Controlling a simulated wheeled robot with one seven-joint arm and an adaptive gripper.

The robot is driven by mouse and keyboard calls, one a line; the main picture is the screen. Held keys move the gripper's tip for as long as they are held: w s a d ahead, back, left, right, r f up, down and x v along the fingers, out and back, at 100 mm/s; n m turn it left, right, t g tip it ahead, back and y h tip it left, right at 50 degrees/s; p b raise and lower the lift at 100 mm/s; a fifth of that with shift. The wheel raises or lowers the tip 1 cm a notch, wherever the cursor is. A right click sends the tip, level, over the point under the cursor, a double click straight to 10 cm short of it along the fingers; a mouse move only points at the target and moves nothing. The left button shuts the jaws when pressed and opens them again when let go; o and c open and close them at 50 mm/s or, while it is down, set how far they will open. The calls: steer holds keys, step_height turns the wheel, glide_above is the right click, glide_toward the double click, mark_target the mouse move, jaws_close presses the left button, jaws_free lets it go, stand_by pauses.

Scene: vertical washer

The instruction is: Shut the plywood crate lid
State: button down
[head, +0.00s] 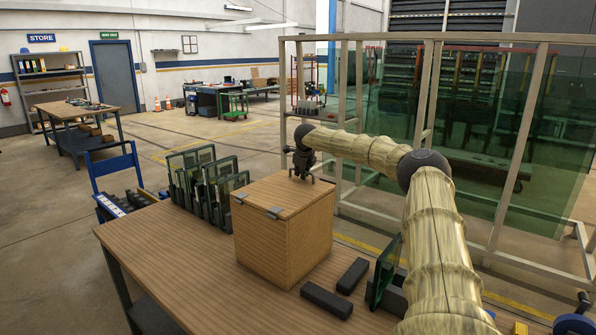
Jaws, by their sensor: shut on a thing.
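The plywood crate (285,235) stands on the wooden workbench, right of its middle. Its lid (275,195) lies flat across the top, with no clear gap along the sides that show. Two metal hinges (273,212) sit along the lid's near left edge. My gripper (302,178) is at the lid's far edge, pointing down, shut on the lid there. The fingertips are small, and the crate's far side is hidden.
Dark green glass panes in racks (207,185) stand left of the crate. Two dark bars (327,299) lie on the workbench (190,250) in front of it, beside another pane (385,265). A framed glass partition (440,150) rises behind.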

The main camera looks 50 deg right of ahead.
steer(key=shift+s+f, duration=0.1)
steer(key=shift+f, duration=0.15)
steer(key=c, duration=1.8)
jaws_free()
steer(key=shift+r, duration=0.1)
steer(key=v, duration=1.2)
steer(key=shift+d, duration=0.2)
steer(key=shift+a+r, duration=0.15)
steer(key=shift+a, duration=0.05)
steer(key=shift+r, duration=0.1)
